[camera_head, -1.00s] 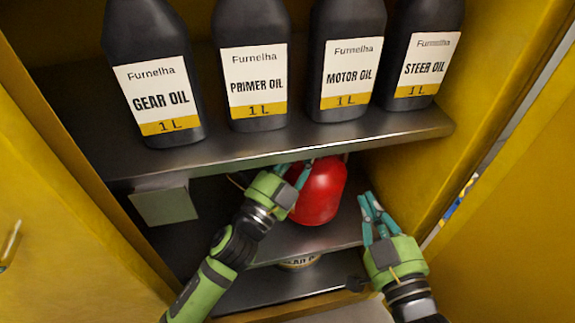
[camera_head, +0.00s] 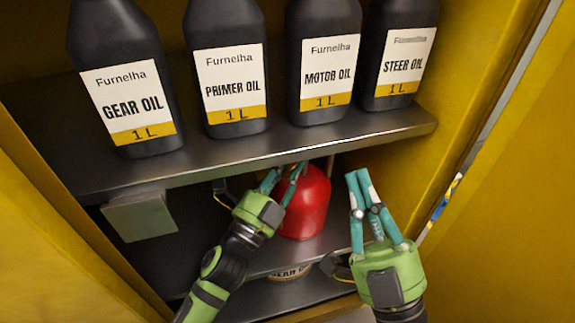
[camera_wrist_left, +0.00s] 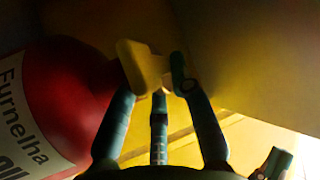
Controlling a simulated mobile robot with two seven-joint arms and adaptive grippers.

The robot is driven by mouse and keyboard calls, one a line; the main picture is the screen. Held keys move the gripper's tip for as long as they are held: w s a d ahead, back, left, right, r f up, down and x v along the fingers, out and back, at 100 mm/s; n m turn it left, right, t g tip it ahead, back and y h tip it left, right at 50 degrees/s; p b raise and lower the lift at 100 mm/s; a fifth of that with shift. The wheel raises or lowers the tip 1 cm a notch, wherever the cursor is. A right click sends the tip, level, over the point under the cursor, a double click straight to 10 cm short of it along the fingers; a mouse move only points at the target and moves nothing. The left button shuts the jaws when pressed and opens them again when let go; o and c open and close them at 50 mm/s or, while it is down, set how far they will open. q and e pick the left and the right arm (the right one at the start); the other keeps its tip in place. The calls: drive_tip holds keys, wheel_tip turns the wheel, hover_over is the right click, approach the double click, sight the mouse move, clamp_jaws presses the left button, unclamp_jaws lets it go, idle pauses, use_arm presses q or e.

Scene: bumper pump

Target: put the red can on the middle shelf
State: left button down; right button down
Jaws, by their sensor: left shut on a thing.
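The red can (camera_head: 306,205) is inside the yellow cabinet, in the space between the upper shelf and the middle shelf (camera_head: 225,262). Its top is partly hidden by my left gripper and the shelf above. I cannot tell whether its base touches the middle shelf. My left gripper (camera_head: 283,178) is shut on the can's top part. In the left wrist view, its fingers hold a yellowish piece (camera_wrist_left: 142,66) beside the red body (camera_wrist_left: 75,95) with its white label. My right gripper (camera_head: 358,176) is right of the can, apart from it, fingertips together and empty.
The upper shelf (camera_head: 290,143) carries black oil bottles (camera_head: 229,80) in a row. A grey box (camera_head: 140,215) hangs below its left end. A partly hidden labelled container (camera_head: 290,272) is under the middle shelf. Yellow doors flank the opening.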

use_arm(q)
drive_tip(key=c, duration=1.1)
unclamp_jaws()
drive_tip(key=shift+f, duration=0.1)
drive_tip(key=shift+s, duration=0.1)
drive_tip(key=v, duration=1.2)
